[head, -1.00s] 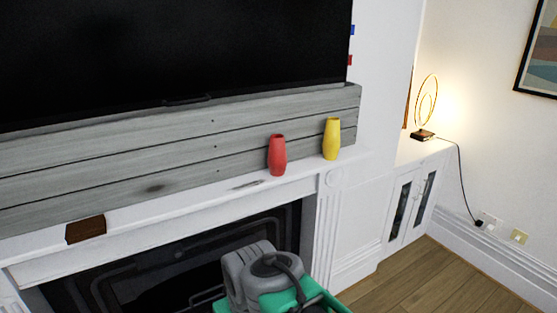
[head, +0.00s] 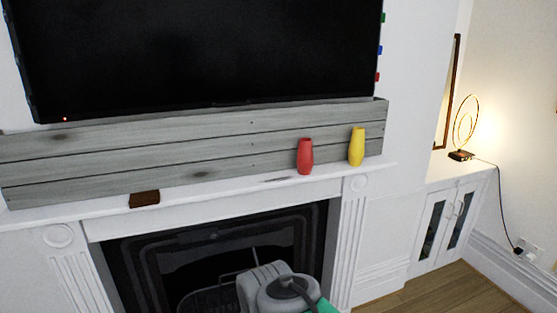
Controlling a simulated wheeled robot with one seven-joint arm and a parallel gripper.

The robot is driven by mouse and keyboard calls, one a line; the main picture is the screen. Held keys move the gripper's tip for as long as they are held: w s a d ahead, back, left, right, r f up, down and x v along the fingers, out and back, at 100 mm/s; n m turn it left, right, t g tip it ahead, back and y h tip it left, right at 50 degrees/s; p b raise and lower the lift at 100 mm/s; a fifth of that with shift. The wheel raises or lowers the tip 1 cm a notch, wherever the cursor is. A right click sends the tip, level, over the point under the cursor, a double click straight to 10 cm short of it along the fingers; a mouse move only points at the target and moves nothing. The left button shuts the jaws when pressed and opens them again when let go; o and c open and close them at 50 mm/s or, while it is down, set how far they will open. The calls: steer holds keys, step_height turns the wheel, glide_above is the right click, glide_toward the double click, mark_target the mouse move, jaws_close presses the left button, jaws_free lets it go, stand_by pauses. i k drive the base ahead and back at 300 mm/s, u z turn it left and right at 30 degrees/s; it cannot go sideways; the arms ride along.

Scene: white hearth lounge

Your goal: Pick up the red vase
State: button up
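The red vase (head: 305,157) stands upright on the white mantel shelf (head: 226,193), right of its middle, in front of grey wooden planks. A yellow vase (head: 356,147) stands upright a little to its right, apart from it. Part of my arm shows at the bottom, in front of the fireplace and below the red vase. My gripper's fingers are not in view.
A small brown block (head: 144,198) and a thin flat item (head: 277,180) lie on the mantel. A large black screen (head: 205,52) hangs above. A low white cabinet (head: 445,220) with a lit ring lamp (head: 464,128) stands at the right. Wooden floor (head: 440,293) shows at lower right.

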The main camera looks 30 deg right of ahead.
mark_target(305, 158)
steer(key=u, duration=0.25)
steer(key=i, duration=1.15)
steer(key=z, duration=0.55)
